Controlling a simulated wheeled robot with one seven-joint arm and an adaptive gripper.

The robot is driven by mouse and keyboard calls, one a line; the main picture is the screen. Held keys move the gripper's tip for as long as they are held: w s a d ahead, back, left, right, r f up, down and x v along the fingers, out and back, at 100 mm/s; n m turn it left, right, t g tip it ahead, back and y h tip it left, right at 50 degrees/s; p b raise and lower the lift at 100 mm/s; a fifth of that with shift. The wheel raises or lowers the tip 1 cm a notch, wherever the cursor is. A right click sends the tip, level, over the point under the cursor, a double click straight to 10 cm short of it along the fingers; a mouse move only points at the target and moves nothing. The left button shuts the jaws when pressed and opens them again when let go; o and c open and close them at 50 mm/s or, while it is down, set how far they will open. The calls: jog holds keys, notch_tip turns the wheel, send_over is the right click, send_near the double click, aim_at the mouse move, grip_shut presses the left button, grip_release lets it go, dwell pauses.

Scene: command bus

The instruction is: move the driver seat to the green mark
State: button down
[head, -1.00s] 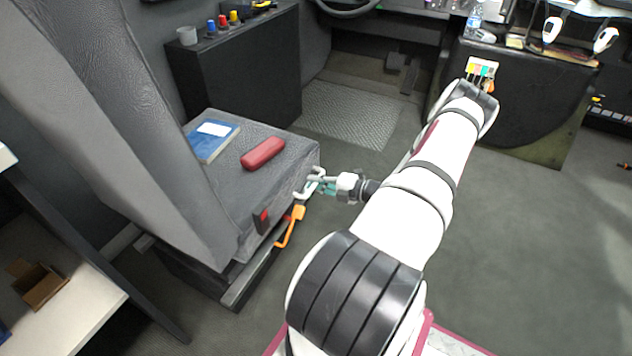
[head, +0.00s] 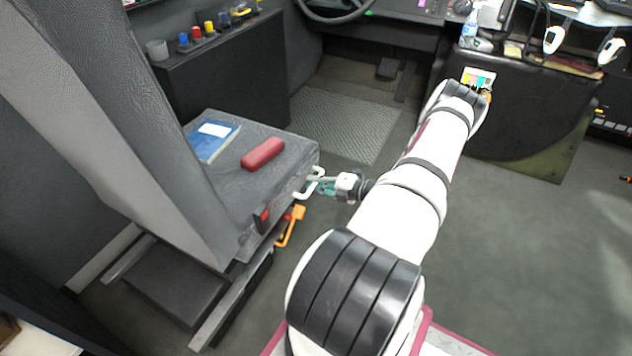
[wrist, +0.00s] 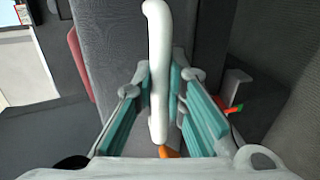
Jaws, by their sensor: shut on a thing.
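The driver seat (head: 232,180) is grey, with its tall backrest at the left in the head view. A white handle (head: 308,190) sticks out from the seat's near front side. My gripper (head: 322,187) is shut on this handle; in the wrist view its teal fingers lie on both sides of the white bar (wrist: 158,75). An orange lever (head: 291,226) hangs below the handle, and a red piece (head: 264,218) is on the seat's side.
A blue book (head: 212,141) and a red case (head: 262,154) lie on the cushion. Seat rails (head: 232,300) show behind and below it. A dark side cabinet (head: 225,90) stands beyond the seat. Open floor (head: 335,118) lies ahead, toward the steering wheel (head: 335,8).

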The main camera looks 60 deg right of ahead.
jog(key=c, duration=1.6)
grip_release()
jog(key=v, duration=1.2)
